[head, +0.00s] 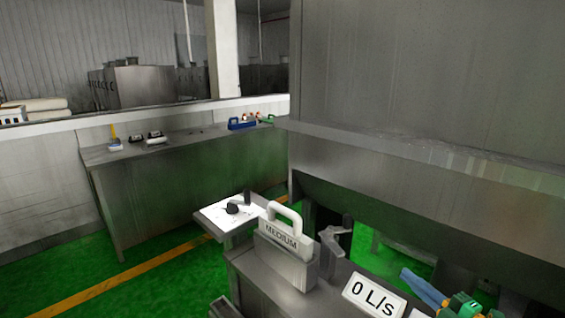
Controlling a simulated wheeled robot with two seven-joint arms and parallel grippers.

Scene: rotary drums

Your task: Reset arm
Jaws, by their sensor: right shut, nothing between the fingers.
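My right gripper (411,279) seems to be the blue piece at the lower right, with green and yellow parts (465,305) behind it. It looks shut and empty. It points up and left, past the right side of a "0 L/s" sign (373,297). The rest of my right arm is cut off by the bottom edge. My left gripper is not in view.
A metal stand (262,285) carries a white-handled "MEDIUM" block (281,232) and a grey lever (333,242). A white panel with a black knob (233,208) is beside it. A large steel machine (430,80) fills the right. A long bench (190,180) stands behind green floor.

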